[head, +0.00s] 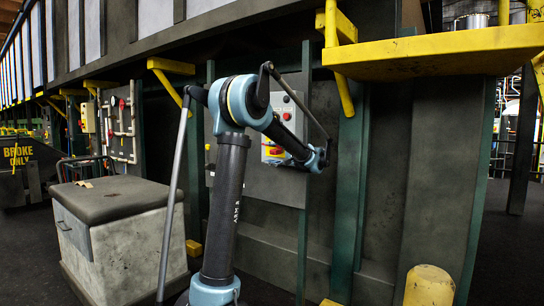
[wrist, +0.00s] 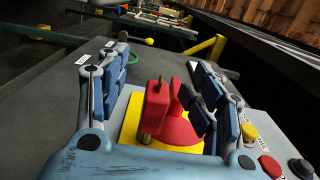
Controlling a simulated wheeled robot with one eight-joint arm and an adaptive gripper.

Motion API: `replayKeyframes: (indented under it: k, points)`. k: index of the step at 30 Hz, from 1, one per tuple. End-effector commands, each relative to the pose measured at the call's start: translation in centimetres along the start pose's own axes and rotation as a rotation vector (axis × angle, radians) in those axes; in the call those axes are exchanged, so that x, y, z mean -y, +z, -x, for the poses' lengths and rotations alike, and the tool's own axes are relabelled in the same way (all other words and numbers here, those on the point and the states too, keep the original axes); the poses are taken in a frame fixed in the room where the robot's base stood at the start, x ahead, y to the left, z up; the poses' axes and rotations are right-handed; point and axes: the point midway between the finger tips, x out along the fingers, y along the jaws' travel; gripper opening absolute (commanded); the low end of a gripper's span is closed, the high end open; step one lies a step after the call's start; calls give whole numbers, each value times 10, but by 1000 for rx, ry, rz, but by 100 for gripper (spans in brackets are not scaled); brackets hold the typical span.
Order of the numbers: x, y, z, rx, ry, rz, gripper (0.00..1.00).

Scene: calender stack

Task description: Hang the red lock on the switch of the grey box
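The grey box (head: 289,183) is mounted on the wall panel, behind my arm in the head view. Its red switch (wrist: 186,130) sits on a yellow plate (wrist: 130,121) in the wrist view. The red lock (wrist: 157,104) stands between my fingers, at the left of the switch handle, with a brass-coloured part below it. I cannot tell whether its shackle passes through the switch. My gripper (wrist: 163,88) is open around the lock and switch, with gaps at both sides. In the head view my gripper is at the box face, and the lock cannot be told from the switch.
Yellow, red and black buttons (wrist: 270,166) sit on the box to the right of the switch. A yellow shelf (head: 440,55) juts out at upper right. A padded grey cabinet (head: 120,235) stands at left, and a yellow bollard (head: 429,286) at lower right.

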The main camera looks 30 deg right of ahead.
Motion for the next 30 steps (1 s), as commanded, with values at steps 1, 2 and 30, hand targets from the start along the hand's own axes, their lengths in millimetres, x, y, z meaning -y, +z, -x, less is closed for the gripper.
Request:
replayKeyframes:
  k: [1, 2, 30]
  points:
    - [0, 3, 0, 0, 0, 0, 60]
    - [0, 5, 0, 0, 0, 0, 60]
    - [0, 51, 0, -1, 0, 0, 60]
